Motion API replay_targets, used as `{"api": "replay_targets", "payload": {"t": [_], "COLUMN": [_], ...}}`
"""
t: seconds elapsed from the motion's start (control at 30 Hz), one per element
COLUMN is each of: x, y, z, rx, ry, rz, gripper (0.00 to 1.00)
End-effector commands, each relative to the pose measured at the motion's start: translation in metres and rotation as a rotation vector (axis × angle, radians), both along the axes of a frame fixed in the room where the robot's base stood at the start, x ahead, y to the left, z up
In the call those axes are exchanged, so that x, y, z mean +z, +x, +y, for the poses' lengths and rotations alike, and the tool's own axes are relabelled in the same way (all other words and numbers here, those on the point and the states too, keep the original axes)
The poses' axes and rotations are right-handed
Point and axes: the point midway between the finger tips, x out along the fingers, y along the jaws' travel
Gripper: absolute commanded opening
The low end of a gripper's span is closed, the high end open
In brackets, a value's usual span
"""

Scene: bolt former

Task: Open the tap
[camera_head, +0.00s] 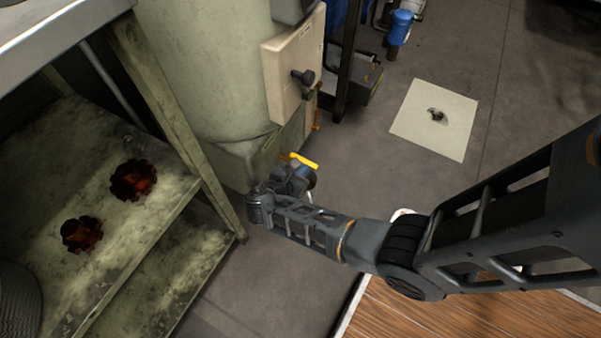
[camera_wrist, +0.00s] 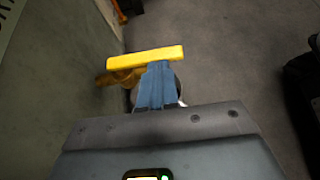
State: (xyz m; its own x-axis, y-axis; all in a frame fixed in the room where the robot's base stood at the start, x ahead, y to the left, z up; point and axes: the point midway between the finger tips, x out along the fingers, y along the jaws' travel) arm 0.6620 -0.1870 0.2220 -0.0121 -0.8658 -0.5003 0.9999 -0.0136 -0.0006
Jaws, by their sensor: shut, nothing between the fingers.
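The tap has a yellow bar handle (camera_head: 300,160) low on the side of the green machine. In the wrist view the handle (camera_wrist: 150,57) lies nearly level across the picture, with a brass-coloured tap body (camera_wrist: 120,77) partly showing below it. My gripper (camera_head: 297,174) is at the tap, close to the handle. In the wrist view the blue fingers of my gripper (camera_wrist: 159,68) are shut together with nothing between them. Their tips overlap the handle's lower edge near its middle and right part. I cannot tell whether they touch it. The fingers hide part of the tap.
The green machine (camera_head: 212,70) with a control box (camera_head: 292,68) stands behind the tap. A green shelf (camera_head: 110,205) with dark red parts is at the left. A pale floor plate (camera_head: 420,125) lies at the right.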

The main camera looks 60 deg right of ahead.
Motion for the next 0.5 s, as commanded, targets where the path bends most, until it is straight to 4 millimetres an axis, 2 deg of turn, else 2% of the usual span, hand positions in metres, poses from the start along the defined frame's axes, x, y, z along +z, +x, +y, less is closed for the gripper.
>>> {"api": "replay_targets", "payload": {"t": [0.5], "x": [0.001], "y": [-0.003], "z": [-0.015], "rx": [0.072], "ry": [-0.002], "rz": [-0.001], "gripper": [0.00]}}
